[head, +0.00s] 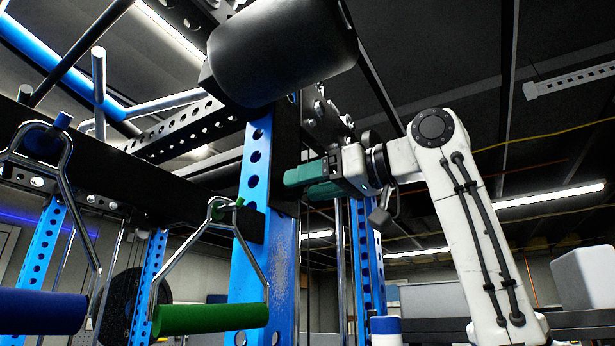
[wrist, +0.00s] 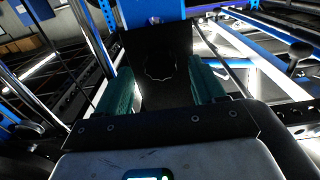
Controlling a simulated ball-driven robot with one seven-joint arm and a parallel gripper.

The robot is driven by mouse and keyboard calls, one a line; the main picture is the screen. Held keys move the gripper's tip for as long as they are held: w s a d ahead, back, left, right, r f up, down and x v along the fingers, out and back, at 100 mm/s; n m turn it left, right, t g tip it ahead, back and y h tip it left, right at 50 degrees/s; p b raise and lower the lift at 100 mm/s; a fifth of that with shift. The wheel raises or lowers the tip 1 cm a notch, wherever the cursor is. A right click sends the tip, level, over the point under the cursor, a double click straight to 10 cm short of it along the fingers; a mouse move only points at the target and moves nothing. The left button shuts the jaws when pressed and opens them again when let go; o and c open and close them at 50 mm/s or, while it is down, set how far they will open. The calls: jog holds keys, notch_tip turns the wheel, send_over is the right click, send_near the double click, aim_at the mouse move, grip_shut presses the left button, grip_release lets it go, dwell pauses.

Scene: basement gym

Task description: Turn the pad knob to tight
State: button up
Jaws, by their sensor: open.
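The pad knob (wrist: 160,66) is a dark, scalloped round knob on a black plate (wrist: 155,40) in the wrist view. It lies between and beyond the two green fingers of my gripper (wrist: 163,82), which are apart with nothing held. In the head view my gripper (head: 298,184) points left at the side of the blue upright, just beside its dark bracket. The black roller pad (head: 282,50) sits above it. The knob itself cannot be made out in the head view. Any mark for tight is too dark to read.
The blue upright (head: 250,190) stands left of my gripper. A green handle (head: 210,318) and a blue handle (head: 42,310) hang at lower left. Another blue upright (head: 368,260) stands behind, below the gripper. A white box (head: 588,278) is at far right.

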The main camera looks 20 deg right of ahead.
jog(key=shift+w+a, duration=0.25)
jog(key=shift+w, duration=0.15)
jog(key=c, duration=1.1)
